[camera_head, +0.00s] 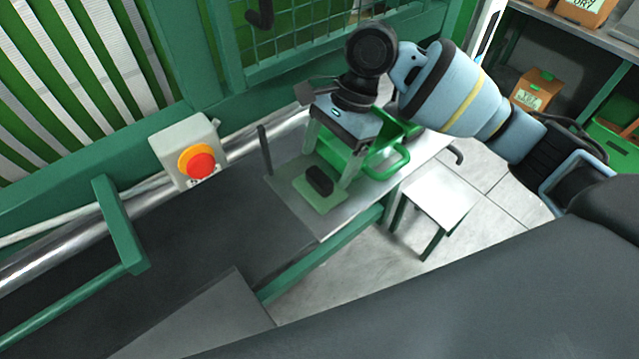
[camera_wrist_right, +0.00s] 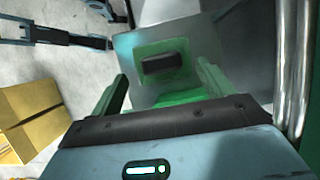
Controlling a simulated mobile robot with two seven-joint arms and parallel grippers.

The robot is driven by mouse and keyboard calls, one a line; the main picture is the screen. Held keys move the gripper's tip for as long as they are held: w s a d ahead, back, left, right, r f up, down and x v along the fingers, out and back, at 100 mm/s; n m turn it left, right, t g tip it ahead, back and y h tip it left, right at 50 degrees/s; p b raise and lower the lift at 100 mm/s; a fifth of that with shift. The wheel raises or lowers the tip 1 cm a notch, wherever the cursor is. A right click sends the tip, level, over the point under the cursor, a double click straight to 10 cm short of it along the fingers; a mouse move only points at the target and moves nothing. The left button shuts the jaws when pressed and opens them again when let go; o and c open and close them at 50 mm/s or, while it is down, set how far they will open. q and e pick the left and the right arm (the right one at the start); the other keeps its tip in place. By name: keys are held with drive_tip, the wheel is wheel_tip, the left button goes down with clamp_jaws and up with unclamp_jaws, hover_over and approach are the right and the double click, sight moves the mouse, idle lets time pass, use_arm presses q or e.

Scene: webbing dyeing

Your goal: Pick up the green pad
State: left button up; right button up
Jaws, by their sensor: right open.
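The green pad (camera_head: 326,203) is a flat green square with a black block-shaped handle (camera_head: 320,180) on top. It lies on a grey metal plate (camera_head: 285,187) at the end of the dark belt. In the right wrist view the pad (camera_wrist_right: 180,79) and its black handle (camera_wrist_right: 162,63) show ahead of the fingers. My right gripper (camera_head: 331,162) is above the pad, pointing down, with its fingers apart and nothing between them. In the wrist view the gripper's green fingers (camera_wrist_right: 163,85) stand on either side of the handle's line.
A green basket (camera_head: 388,160) stands just behind the right gripper. A red emergency button (camera_head: 201,165) on a grey box is to the left. A small stool (camera_head: 440,192) stands right of the plate. The dark belt (camera_head: 190,245) is clear. A cardboard box (camera_wrist_right: 30,118) is on the floor.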

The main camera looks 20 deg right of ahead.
sight(320, 175)
drive_tip(key=x, duration=0.4)
drive_tip(key=shift+a+f+b, duration=0.2)
drive_tip(key=shift+f+b, duration=0.15)
use_arm(q)
drive_tip(key=shift+f, duration=0.4)
use_arm(e)
drive_tip(key=c, duration=1.1)
use_arm(q)
drive_tip(key=shift+s+f, duration=0.1)
drive_tip(key=shift+s, duration=0.35)
use_arm(e)
drive_tip(key=shift+r, duration=0.1)
drive_tip(key=shift+r, duration=0.1)
